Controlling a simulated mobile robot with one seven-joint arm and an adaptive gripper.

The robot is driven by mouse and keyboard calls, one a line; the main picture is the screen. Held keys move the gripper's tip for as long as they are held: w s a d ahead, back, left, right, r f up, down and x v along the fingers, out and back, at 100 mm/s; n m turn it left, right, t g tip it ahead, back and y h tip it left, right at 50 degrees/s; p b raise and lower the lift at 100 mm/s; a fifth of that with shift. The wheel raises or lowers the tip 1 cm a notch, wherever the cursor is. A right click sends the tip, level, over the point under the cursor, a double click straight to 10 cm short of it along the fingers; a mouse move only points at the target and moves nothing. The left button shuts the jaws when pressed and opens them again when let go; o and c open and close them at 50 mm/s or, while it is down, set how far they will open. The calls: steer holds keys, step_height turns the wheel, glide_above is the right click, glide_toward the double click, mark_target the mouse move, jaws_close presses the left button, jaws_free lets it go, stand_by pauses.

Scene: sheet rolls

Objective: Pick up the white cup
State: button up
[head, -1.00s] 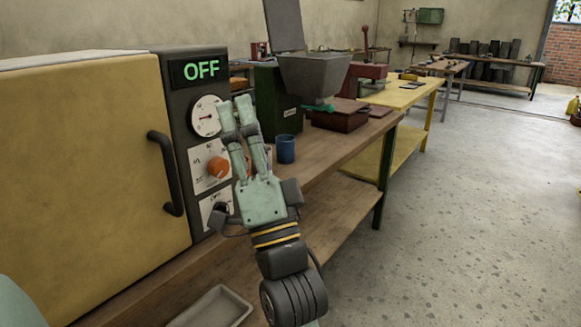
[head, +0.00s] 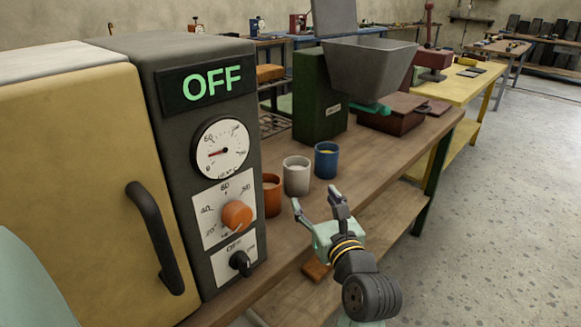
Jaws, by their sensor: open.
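The white cup (head: 296,176) stands upright on the wooden bench, between an orange-brown cup (head: 271,195) on its left and a blue cup (head: 326,160) on its right. It looks filled with something pale. My gripper (head: 318,198) is in front of the cups, on the near side. Its two fingers are spread apart and empty, pointing toward the white and blue cups. It appears apart from every cup. The orange-brown cup is partly hidden behind the oven's control panel.
A yellow-doored oven (head: 75,190) with a dark control panel reading OFF stands close on the left. A green machine with a grey hopper (head: 368,68) stands behind the cups. The bench (head: 385,165) right of the blue cup is clear.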

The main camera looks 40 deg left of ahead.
mark_target(301, 179)
steer(key=p+x, duration=0.1)
steer(key=x, duration=0.4)
steer(key=shift+r, duration=0.1)
steer(key=shift+p+x, duration=0.7)
steer(key=shift+x, duration=2.35)
steer(key=shift+c, duration=0.5)
steer(key=c, duration=0.7)
steer(key=shift+c, duration=0.2)
